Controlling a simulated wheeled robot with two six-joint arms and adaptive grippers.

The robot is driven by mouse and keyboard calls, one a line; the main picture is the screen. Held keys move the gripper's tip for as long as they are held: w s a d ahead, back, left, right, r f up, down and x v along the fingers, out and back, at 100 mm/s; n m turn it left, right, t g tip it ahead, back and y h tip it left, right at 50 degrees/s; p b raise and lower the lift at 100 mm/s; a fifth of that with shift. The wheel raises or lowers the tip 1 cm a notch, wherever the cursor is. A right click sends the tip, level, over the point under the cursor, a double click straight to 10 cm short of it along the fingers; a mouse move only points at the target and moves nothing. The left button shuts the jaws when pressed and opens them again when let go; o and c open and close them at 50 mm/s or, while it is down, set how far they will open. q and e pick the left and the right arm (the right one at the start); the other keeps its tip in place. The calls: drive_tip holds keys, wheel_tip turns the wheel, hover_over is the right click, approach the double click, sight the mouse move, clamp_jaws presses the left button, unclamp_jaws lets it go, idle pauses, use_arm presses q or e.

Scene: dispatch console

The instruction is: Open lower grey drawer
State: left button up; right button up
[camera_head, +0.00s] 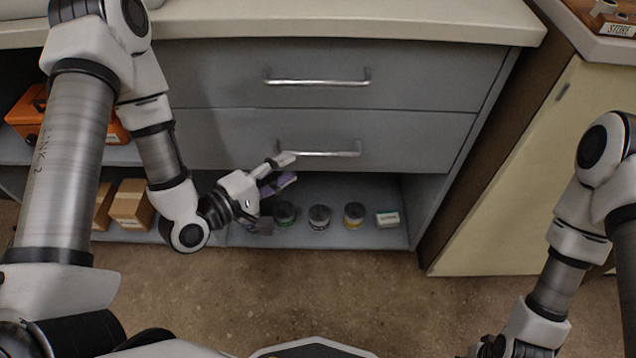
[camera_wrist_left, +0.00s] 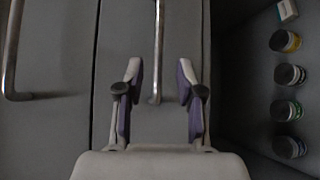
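The lower grey drawer (camera_head: 220,142) sits under the upper grey drawer (camera_head: 210,75), and both look shut. The lower drawer's bar handle (camera_head: 325,154) runs level across its front. My left gripper (camera_head: 284,170) is at the left end of this handle. In the left wrist view its two purple-lined fingers (camera_wrist_left: 160,82) are apart. The lower handle (camera_wrist_left: 159,45) shows between them, with one end near the fingers; I cannot tell whether they touch it. The upper handle (camera_wrist_left: 12,50) is farther left there. My right gripper (camera_head: 490,347) is only partly in view at the bottom edge.
Several small jars, one of them yellow-banded (camera_head: 354,216), and a small white box (camera_head: 388,219) stand on the open shelf below the drawer. Cardboard boxes (camera_head: 131,205) and an orange case (camera_head: 28,118) are at left. The floor (camera_head: 330,290) in front is clear.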

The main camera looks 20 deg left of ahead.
sight(309, 155)
use_arm(q)
drive_tip(key=b+x, duration=0.1)
drive_tip(key=x, duration=0.6)
drive_tip(key=shift+w+d, duration=0.25)
drive_tip(key=shift+w, duration=0.05)
clamp_jaws()
